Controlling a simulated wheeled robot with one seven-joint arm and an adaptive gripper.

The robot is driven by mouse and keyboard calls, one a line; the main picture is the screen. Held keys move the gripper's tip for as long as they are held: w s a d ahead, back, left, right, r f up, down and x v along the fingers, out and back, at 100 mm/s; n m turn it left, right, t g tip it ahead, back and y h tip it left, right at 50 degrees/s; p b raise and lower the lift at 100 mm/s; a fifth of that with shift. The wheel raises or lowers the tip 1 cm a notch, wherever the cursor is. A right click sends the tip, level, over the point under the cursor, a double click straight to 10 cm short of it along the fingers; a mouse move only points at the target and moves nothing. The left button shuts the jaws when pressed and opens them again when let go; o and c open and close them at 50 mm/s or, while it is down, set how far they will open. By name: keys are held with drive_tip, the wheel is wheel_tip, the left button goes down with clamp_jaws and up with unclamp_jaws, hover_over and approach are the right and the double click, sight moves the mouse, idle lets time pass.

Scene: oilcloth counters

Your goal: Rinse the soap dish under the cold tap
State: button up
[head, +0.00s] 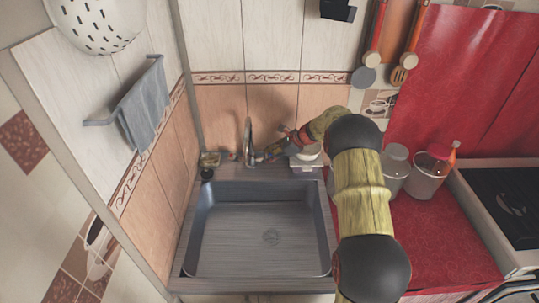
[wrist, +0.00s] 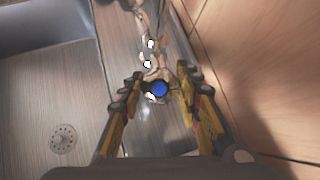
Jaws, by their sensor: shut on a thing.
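My gripper (wrist: 158,80) is at the tap behind the sink, its fingers on either side of the blue-capped cold tap knob (wrist: 159,89) and shut on it. In the head view my gripper (head: 270,154) comes to the tap (head: 248,141) from the right. A small dish with something yellowish in it, likely the soap dish (head: 210,159), sits on the ledge left of the tap. The sink (head: 235,240) is empty, and its drain also shows in the wrist view (wrist: 63,138). I cannot tell whether water runs.
A small black object (head: 206,174) stands at the sink's back left corner. A white item (head: 306,163) is partly hidden by my arm. Containers (head: 425,178) and an orange-red bottle (head: 450,155) stand on the red counter at right. A towel (head: 145,108) hangs at left.

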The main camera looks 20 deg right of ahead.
drive_tip(key=shift+n, duration=0.8)
drive_tip(key=o, duration=1.2)
drive_tip(key=shift+c, duration=0.2)
drive_tip(key=v, duration=1.2)
drive_tip(key=shift+w, duration=0.15)
